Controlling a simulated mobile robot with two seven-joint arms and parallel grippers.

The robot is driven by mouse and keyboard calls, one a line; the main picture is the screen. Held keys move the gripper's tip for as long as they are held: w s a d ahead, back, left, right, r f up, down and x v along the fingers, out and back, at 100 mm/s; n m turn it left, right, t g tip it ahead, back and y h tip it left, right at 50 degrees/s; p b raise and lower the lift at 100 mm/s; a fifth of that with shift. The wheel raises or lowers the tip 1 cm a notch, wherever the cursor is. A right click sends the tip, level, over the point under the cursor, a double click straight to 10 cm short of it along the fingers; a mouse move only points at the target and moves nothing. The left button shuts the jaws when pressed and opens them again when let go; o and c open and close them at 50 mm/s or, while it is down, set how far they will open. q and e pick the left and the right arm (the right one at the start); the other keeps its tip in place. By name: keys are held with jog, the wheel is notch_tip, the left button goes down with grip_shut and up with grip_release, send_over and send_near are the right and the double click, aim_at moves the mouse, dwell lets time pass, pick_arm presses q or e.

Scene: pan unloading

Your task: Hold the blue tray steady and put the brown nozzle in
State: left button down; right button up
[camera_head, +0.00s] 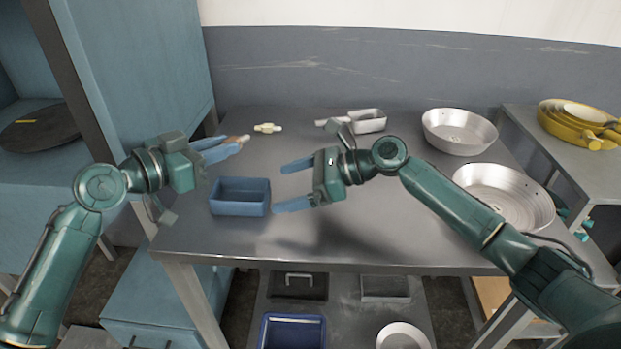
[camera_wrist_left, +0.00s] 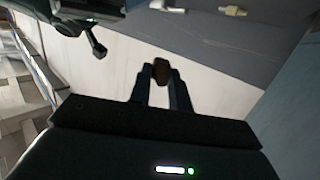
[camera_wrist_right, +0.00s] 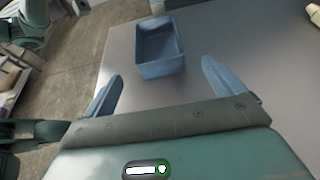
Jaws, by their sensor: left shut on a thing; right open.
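The blue tray (camera_head: 238,209) stands upright on the metal table's left part and looks empty. My left gripper (camera_head: 232,146) is shut on the brown nozzle (camera_head: 240,139), held behind and above the tray. The nozzle also shows between the fingertips in the left wrist view (camera_wrist_left: 161,71). My right gripper (camera_head: 279,187) is open just right of the tray, its fingers pointing towards it. In the right wrist view the tray (camera_wrist_right: 162,69) lies ahead, between and beyond the open fingers, with a gap visible.
A cream nozzle-like piece (camera_head: 267,128) lies behind the tray. A small metal tin (camera_head: 369,121) stands farther back. Two round metal pans (camera_head: 459,132) (camera_head: 503,196) stand on the right, near my right arm. A blue cabinet (camera_head: 140,60) bounds the left side. The table's front middle is clear.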

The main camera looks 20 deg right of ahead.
aim_at(267, 192)
jog(key=x, duration=0.6)
jog(key=shift+w+a+f, duration=0.1)
jog(key=shift+a+f, duration=0.15)
jog(key=shift+a, duration=0.1)
jog(key=shift+c, duration=0.4)
jog(key=c, duration=1)
pick_arm(q)
jog(key=f+m+g, duration=0.1)
jog(key=w+f+m+g+h, duration=0.1)
jog(key=f+g, duration=0.1)
jog(key=f+m+g+h, duration=0.1)
jog(key=shift+w+a+f+m+g, duration=0.2)
jog(key=shift+w+a+m+g, duration=0.05)
jog(key=shift+a+m+g, duration=0.1)
jog(key=shift+s+m+g+h, duration=0.2)
jog(key=shift+m+g+h, duration=0.1)
jog(key=shift+m+g, duration=0.5)
jog(key=g, duration=0.1)
jog(key=s+m+g, duration=0.1)
jog(key=g, duration=0.1)
jog(key=m+g, duration=0.1)
jog(key=shift+s+a+r+m, duration=0.1)
jog(key=shift+s+a+m, duration=0.15)
jog(key=shift+s+a, duration=0.05)
